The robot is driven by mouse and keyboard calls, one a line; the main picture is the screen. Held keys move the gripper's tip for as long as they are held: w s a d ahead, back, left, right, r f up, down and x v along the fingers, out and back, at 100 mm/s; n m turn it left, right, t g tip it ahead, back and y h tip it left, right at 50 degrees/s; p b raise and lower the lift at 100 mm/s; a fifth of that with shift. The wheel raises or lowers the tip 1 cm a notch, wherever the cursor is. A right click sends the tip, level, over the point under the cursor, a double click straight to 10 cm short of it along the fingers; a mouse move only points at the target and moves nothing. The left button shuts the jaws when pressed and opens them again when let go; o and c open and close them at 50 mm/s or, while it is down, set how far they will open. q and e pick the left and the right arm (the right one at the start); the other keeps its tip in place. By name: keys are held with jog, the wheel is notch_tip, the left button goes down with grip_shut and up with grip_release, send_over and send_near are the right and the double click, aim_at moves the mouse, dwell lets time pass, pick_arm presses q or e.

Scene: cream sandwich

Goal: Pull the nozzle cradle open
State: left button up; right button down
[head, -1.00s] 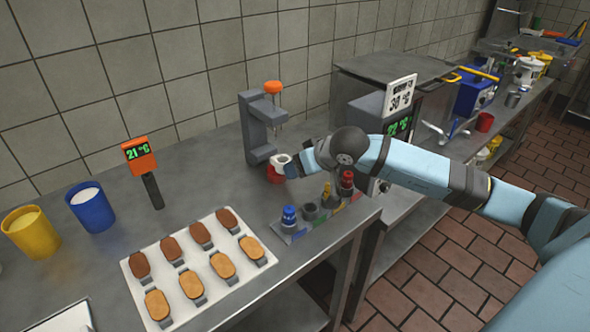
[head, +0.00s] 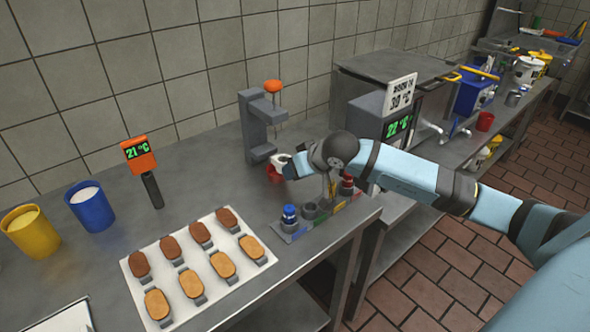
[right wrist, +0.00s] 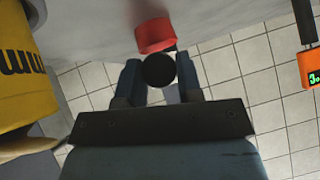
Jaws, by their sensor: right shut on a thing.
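The grey press stand (head: 254,122) with an orange knob (head: 272,86) stands on the counter against the tiled wall. At its lower front is the nozzle cradle, with a pale piece (head: 279,159) and a red part (head: 273,174) below it. My right gripper (head: 287,168) reaches in from the right at this cradle; my own wrist hides part of it. In the right wrist view my right gripper (right wrist: 160,84) is shut on a round black knob (right wrist: 159,71), with the red part (right wrist: 156,35) just beyond. I cannot tell how far the cradle is open. My left gripper is out of view.
A rack of coloured nozzles (head: 289,217) stands close below my right wrist. A white tray (head: 215,285) with several biscuits lies in front. A blue cup (head: 91,211), a yellow cup (head: 30,236) and an orange thermometer (head: 139,154) stand left. A display machine (head: 366,118) stands right.

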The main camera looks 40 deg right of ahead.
jog(key=shift+s+d+f+b, duration=0.15)
jog(key=shift+s+b, duration=0.45)
jog(key=shift+s, duration=0.65)
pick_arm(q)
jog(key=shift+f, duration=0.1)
pick_arm(e)
jog(key=shift+r, duration=0.2)
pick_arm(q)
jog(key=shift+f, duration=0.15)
pick_arm(e)
jog(key=c, duration=0.8)
grip_release()
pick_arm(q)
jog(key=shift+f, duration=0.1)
pick_arm(e)
jog(key=shift+v, duration=6.85)
